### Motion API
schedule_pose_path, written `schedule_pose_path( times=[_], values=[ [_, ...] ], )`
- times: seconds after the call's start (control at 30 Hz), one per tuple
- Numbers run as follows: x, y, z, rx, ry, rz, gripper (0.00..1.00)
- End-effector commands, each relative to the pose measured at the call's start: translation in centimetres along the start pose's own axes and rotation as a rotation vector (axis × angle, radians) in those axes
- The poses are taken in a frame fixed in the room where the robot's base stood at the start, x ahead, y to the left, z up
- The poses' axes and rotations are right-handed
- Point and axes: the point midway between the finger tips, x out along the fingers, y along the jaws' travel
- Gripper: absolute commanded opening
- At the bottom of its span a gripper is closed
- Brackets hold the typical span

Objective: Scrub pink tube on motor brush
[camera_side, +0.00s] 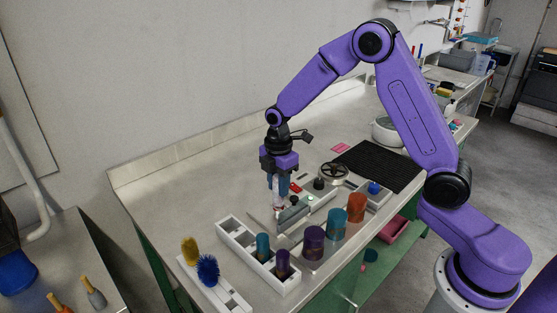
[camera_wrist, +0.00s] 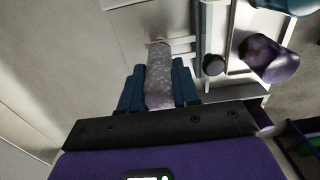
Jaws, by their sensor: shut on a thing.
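My gripper (camera_side: 277,188) points down over the middle of the bench, its blue-teal fingers closed on a pale, pinkish speckled tube. In the wrist view the tube (camera_wrist: 159,75) sits between the two fingers, its far end sticking out past them. A grey block-like device (camera_side: 292,214) with a green spot beside it stands just below and right of the held tube; I cannot tell whether they touch. A yellow brush (camera_side: 190,250) and a blue brush (camera_side: 208,270) stand upright in a white holder at front left. I cannot tell which item is the motor brush.
A white rack (camera_side: 232,234) with a teal tube (camera_side: 263,247) and a purple tube (camera_side: 282,263) lies in front. Purple (camera_side: 314,243), teal (camera_side: 337,225) and orange (camera_side: 356,208) cylinders stand to its right. A handwheel (camera_side: 334,171) and black mat (camera_side: 380,165) are behind. The bench's back left is clear.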

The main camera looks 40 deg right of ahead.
Motion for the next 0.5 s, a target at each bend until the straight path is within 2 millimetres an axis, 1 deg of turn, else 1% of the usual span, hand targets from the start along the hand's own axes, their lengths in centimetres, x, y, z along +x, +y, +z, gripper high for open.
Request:
schedule_pose_path(
  times=[0.17, 0.5],
  values=[
    [-0.3, 0.0, 0.0, 0.0, 0.0, 0.001, 0.03],
    [-1.7, 0.1, 0.0, 0.0, 0.001, 0.002, 0.03]
  ],
)
